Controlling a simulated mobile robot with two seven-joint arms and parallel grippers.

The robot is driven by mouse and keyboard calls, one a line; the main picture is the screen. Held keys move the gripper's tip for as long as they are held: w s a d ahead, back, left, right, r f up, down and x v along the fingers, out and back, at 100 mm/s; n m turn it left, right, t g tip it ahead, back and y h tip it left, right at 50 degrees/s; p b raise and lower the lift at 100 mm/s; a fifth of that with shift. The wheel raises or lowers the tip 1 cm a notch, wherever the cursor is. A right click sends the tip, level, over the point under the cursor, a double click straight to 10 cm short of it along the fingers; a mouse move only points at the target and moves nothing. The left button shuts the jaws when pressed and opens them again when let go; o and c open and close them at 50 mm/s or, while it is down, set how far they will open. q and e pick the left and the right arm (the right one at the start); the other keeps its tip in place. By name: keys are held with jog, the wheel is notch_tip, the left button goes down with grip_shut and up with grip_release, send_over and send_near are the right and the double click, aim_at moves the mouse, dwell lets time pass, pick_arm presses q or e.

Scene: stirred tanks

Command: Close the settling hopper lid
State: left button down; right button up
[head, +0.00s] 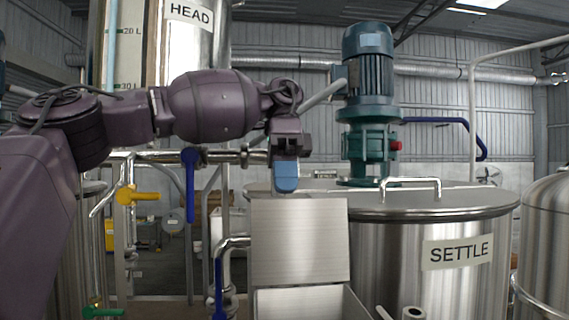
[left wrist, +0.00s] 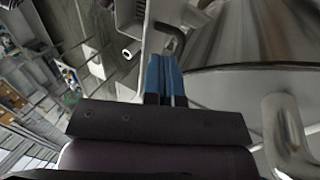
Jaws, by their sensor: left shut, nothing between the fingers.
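The settling hopper lid (head: 300,243) is a square brushed-metal plate. It stands upright, open, at the back of the hopper (head: 308,304), whose box opening shows at the bottom of the head view. The hopper is in front of the steel tank labelled SETTLE (head: 425,262). My left gripper (head: 286,190) points down with its blue fingers shut and empty, at the top edge of the lid. Whether it touches the lid I cannot tell. The shut blue fingers also show in the left wrist view (left wrist: 165,82). My right gripper is in neither view.
A green motor (head: 368,75) and a metal handle (head: 410,184) stand on the SETTLE tank's top. A pipe with a blue valve lever (head: 190,182) and a yellow valve handle (head: 138,194) is at left. The HEAD tank (head: 188,45) rises behind my arm.

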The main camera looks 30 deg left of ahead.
aim_at(299, 239)
pick_arm(q)
jog(key=shift+x, duration=1.45)
jog(key=shift+w, duration=0.15)
